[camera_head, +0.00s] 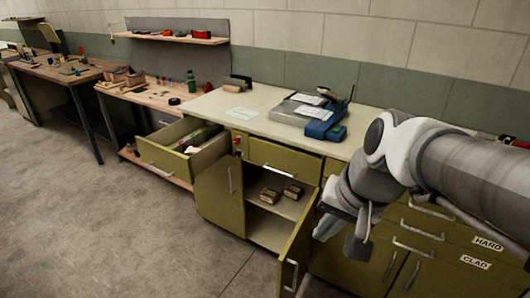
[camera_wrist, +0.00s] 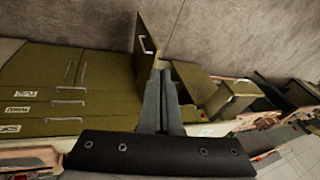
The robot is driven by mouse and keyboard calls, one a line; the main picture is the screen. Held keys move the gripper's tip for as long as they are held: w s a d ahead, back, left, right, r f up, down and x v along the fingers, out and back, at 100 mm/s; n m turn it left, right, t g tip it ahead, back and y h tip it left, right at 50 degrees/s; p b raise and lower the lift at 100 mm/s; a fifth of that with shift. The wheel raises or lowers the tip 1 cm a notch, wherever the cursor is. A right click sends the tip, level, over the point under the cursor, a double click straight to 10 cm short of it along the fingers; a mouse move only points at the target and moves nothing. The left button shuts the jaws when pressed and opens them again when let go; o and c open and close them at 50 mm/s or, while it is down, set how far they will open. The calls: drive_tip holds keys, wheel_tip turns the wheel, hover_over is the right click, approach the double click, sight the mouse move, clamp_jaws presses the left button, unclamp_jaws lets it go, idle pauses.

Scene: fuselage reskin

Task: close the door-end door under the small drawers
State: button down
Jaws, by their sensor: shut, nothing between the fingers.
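The cabinet has olive green fronts and small drawers (camera_head: 285,158) under its pale top. One door (camera_head: 296,252) under them stands swung out, with a bar handle near its free edge; it also shows in the wrist view (camera_wrist: 146,40). Another door (camera_head: 220,196) is left of the open compartment; I cannot tell its exact angle. It seems to show in the wrist view (camera_wrist: 193,82). My gripper (camera_head: 340,232) is shut and empty, just right of the swung-out door in the head view. Its fingers (camera_wrist: 168,85) point toward that door's lower edge in the wrist view. Contact cannot be told.
Two small brown boxes (camera_head: 282,193) sit inside the compartment. A large drawer (camera_head: 163,156) is pulled out at the left. Drawers with HARD and CLAD labels (camera_head: 480,250) are at the right. A blue device (camera_head: 322,122) stands on the top. The floor (camera_head: 110,220) in front is clear.

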drive_tip(key=w+d+f+m+y+b, duration=0.25)
drive_tip(key=w+f+m+b, duration=0.3)
drive_tip(key=f, duration=0.55)
drive_tip(key=w+d+f+m+y+b, duration=0.2)
drive_tip(key=w+d+f+m+b, duration=0.4)
drive_tip(key=f, duration=0.5)
drive_tip(key=w+d+f+m+y+b, duration=0.2)
drive_tip(key=w+f+m, duration=0.2)
drive_tip(key=f+m, duration=0.5)
drive_tip(key=n+b, duration=0.1)
drive_tip(key=b, duration=0.4)
approach(285, 261)
drive_tip(key=shift+t+h, duration=0.25)
drive_tip(key=shift+t, duration=0.15)
drive_tip(key=shift+s+x, duration=0.1)
drive_tip(key=shift+x, duration=1.4)
drive_tip(key=shift+s+x, duration=0.15)
drive_tip(key=shift+x, duration=1.35)
drive_tip(key=shift+a, duration=0.1)
